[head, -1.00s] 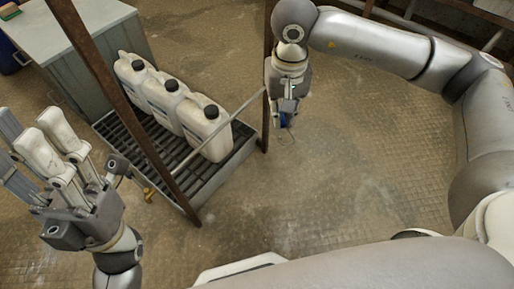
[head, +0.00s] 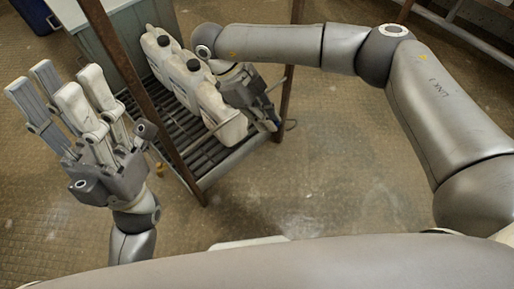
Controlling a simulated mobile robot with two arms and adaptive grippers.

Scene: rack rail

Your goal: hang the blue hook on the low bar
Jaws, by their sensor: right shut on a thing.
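The low bar (head: 207,138) is a thin pale rail between two rusty brown posts, in front of the white jugs. My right gripper (head: 270,118) is at the right part of the bar, close to the right post, and covers part of it. It is shut on the blue hook (head: 271,126), of which only a small blue bit shows. A thin dark curved piece shows just right of the fingertips. I cannot tell whether the hook touches the bar. My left gripper (head: 60,88) is open and empty at the left, fingers pointing up, away from the bar.
The left post (head: 150,110) and right post (head: 290,75) stand beside a slatted pallet (head: 190,150) holding white jugs (head: 160,50) with black caps. A grey cabinet (head: 115,25) stands behind. The floor at centre right is clear.

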